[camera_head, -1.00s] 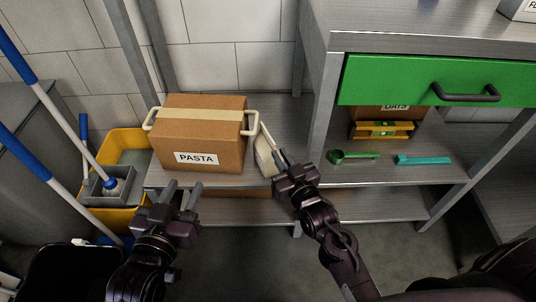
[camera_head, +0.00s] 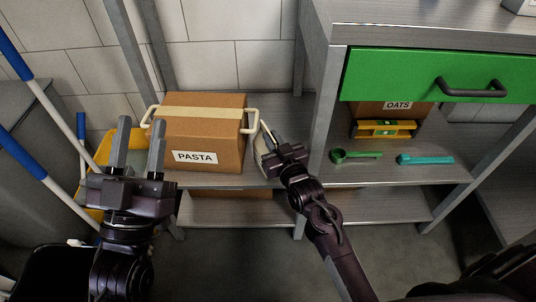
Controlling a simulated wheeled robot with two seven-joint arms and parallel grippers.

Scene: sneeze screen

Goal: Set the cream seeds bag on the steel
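A cream object (camera_head: 262,154), likely the seeds bag, leans on the steel shelf (camera_head: 288,112) just right of the pasta box. It is mostly hidden by my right gripper and no label shows. My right gripper (camera_head: 270,140) has its fingers at this cream object; whether they are closed on it I cannot tell. My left gripper (camera_head: 140,142) is open and empty, fingers pointing up, in front of the pasta box's left side and nearer the camera.
The brown pasta box (camera_head: 205,130) with cream handles fills the shelf's left part. A green drawer (camera_head: 400,76) is above; a yellow bucket (camera_head: 100,150) stands left.

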